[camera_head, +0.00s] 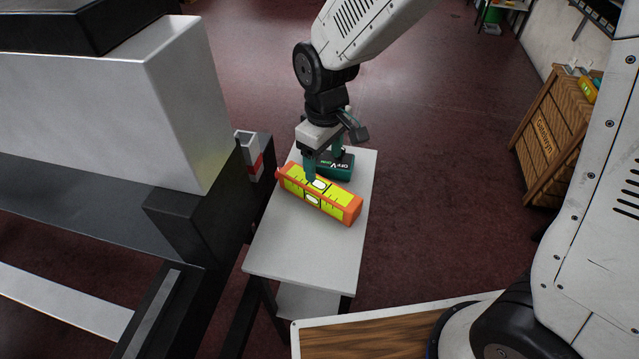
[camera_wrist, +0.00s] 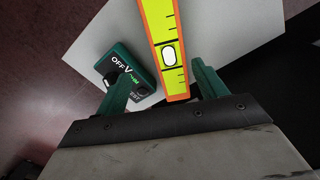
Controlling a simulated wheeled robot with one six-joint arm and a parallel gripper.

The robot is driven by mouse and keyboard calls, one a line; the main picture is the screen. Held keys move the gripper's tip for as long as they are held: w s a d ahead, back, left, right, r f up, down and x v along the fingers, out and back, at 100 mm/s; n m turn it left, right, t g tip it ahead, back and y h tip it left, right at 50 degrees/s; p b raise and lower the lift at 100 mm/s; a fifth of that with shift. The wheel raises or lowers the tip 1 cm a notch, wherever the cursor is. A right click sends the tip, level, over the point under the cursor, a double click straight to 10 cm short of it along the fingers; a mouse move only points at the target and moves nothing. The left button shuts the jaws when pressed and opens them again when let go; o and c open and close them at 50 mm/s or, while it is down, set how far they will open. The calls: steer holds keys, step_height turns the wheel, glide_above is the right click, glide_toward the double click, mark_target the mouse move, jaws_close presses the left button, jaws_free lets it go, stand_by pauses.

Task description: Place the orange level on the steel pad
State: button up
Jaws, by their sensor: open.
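The orange level (camera_head: 335,203), with yellow-green faces and white vial windows, lies on a small pale table (camera_head: 300,250). My gripper (camera_head: 323,160) is open above the table, near the level's far part. In the wrist view the orange level (camera_wrist: 162,45) runs between the two green fingers of my gripper (camera_wrist: 163,88), with no visible grip on it. Whether the fingertips reach down beside the level is not clear. I cannot tell which surface is the steel pad; a large, smooth grey block (camera_head: 110,90) stands at the left.
A dark green meter (camera_head: 338,167) lies close beside the level, near the left finger in the wrist view (camera_wrist: 130,75). A black frame (camera_head: 185,225) borders the table's left side. A wooden crate (camera_head: 550,135) stands at the right. The table's near part is clear.

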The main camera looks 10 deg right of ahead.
mark_target(319, 184)
steer(key=f, duration=0.5)
steer(key=s+a+f, duration=0.1)
steer(key=f, duration=0.1)
steer(key=shift+a+f, duration=0.1)
steer(key=shift+f, duration=0.15)
steer(key=c, duration=1.5)
jaws_close()
steer(key=shift+w+r, duration=0.1)
steer(key=shift+r, duration=0.05)
